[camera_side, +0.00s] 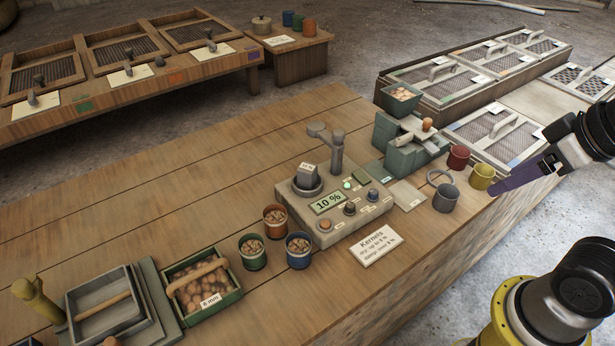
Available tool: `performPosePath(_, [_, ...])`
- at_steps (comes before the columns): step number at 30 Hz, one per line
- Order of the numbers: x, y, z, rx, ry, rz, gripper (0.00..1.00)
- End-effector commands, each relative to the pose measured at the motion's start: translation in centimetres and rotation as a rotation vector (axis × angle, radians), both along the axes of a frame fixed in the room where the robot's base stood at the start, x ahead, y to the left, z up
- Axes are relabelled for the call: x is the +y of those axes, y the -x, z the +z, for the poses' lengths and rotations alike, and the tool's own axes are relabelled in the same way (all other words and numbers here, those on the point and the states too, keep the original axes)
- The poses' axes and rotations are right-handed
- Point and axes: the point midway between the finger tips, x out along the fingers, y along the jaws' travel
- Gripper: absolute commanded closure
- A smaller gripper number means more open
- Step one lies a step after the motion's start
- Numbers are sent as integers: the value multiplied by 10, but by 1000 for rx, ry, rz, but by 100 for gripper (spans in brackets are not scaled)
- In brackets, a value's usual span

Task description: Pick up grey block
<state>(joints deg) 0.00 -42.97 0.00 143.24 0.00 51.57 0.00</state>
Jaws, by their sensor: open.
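A small grey block (308,174) with a pale, lettered face sits in the round dish (296,191) of the grey-green meter (330,228) on the wooden bench. The dish rim hides its base. My gripper (503,192) comes in from the right edge, beside the yellow cup and well right of the block. It is open and I see nothing held in it; one long purple-dark finger shows, and the other cannot be made out.
A grey post with an arm (335,150) stands just behind the block. Cups of kernels (299,250) stand in front of the meter. A green block stand (402,150), a red cup (458,157), a yellow cup (480,177) and a grey mug (446,198) lie between gripper and meter.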

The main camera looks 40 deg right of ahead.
Motion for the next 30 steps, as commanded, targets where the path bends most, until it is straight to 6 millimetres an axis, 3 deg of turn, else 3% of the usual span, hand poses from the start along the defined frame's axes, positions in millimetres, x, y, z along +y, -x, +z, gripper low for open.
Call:
performPosePath(11, [0, 0, 0, 0, -5, -10, 12])
performPosePath(16, [0, 3, 2, 17, -61, -117, 12])
performPosePath(23, [1, -32, 64, -15, -204, -368, 12])
performPosePath(30, [8, -102, 114, 34, -320, -592, 12])
